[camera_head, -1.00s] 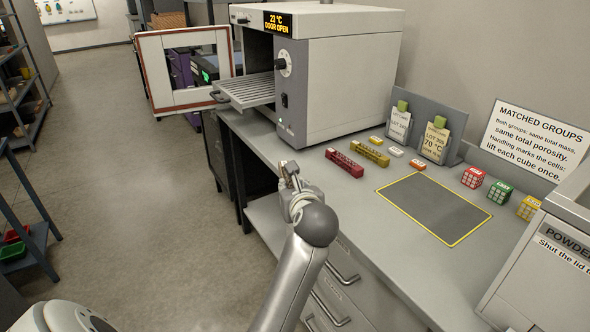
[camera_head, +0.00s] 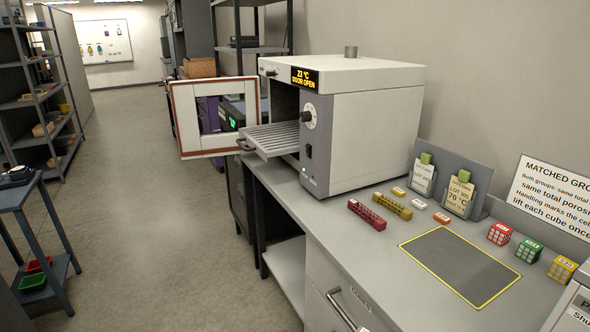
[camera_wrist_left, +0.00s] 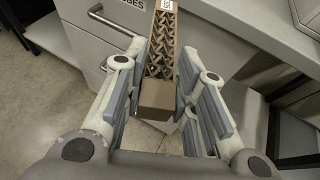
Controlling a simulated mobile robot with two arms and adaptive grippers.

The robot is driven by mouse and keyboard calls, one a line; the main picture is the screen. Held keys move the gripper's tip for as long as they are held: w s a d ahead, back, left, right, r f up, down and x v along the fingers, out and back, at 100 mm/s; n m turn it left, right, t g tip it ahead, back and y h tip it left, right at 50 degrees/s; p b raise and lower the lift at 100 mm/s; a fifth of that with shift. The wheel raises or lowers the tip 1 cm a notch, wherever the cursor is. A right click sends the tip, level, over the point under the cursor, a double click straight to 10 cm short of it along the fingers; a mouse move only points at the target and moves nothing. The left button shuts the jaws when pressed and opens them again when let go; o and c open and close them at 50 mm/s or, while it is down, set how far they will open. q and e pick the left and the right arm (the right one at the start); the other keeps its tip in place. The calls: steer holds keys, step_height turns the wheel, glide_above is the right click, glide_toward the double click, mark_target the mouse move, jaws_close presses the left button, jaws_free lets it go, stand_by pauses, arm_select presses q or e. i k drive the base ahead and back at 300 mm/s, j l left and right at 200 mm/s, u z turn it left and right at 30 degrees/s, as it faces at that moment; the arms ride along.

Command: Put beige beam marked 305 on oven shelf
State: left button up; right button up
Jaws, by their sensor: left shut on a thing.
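In the left wrist view my left gripper (camera_wrist_left: 160,95) is shut on a beige lattice beam (camera_wrist_left: 161,52). The beam points away from the palm, with a solid block at its near end and a white label at the far end, too small to read surely. The oven (camera_head: 361,120) stands on the bench with its door (camera_head: 173,110) swung open and its display reading 23 °C, DOOR OPEN. The slatted oven shelf (camera_head: 272,139) sticks out of the opening, and its visible part is bare. Neither gripper shows in the head view.
A red beam (camera_head: 366,214) and a yellow-brown beam (camera_head: 391,206) lie on the bench (camera_head: 375,262) before the oven. Lot cards (camera_head: 459,196), a grey mat (camera_head: 460,266) and small cubes (camera_head: 500,233) are further right. The floor (camera_head: 150,210) left of the bench is clear.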

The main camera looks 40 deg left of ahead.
mark_target(293, 135)
steer(key=j+z, duration=0.2)
steer(key=j, duration=0.75)
steer(key=k+j+z, duration=0.2)
steer(key=j, duration=0.75)
steer(key=i, duration=0.1)
